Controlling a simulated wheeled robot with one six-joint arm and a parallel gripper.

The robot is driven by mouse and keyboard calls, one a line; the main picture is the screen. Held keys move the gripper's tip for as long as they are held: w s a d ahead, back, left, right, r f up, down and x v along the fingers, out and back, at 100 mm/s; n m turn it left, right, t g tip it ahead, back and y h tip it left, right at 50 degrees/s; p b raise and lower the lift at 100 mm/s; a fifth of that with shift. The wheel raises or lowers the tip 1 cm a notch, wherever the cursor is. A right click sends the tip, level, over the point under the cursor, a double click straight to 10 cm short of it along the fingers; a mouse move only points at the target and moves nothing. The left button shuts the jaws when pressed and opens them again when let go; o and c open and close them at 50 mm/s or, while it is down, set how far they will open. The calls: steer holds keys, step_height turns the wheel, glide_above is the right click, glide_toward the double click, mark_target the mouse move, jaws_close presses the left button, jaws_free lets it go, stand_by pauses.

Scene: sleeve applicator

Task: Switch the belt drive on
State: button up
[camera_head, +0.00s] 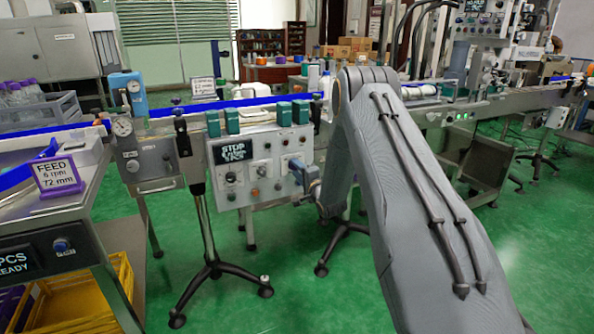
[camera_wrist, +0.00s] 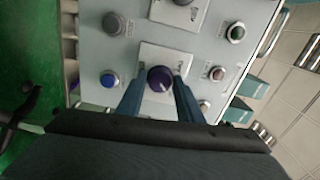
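The grey control panel (camera_head: 262,187) under the conveyor carries a dark display (camera_head: 232,151) whose top line reads STOP, with knobs and buttons below and beside it. In the wrist view a dark purple rotary knob (camera_wrist: 160,79) with a light pointer mark sits on a white plate on the panel (camera_wrist: 201,50). My gripper (camera_wrist: 158,84) has its two blue fingers apart, one on each side of this knob, with what looks like a narrow gap. In the head view my gripper (camera_head: 308,178) is at the panel's right side, and the knob there is hidden behind it.
A blue button (camera_wrist: 109,79), a grey button (camera_wrist: 113,23), a green button (camera_wrist: 236,32) and a reddish button (camera_wrist: 217,74) surround the knob. Green blocks (camera_head: 284,114) line the panel's top edge. A FEED sign (camera_head: 58,175) stands at left. Green floor is open below.

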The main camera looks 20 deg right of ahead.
steer(key=o, duration=0.3)
steer(key=shift+s, duration=0.1)
steer(key=s, duration=0.7)
steer(key=shift+s+d, duration=0.3)
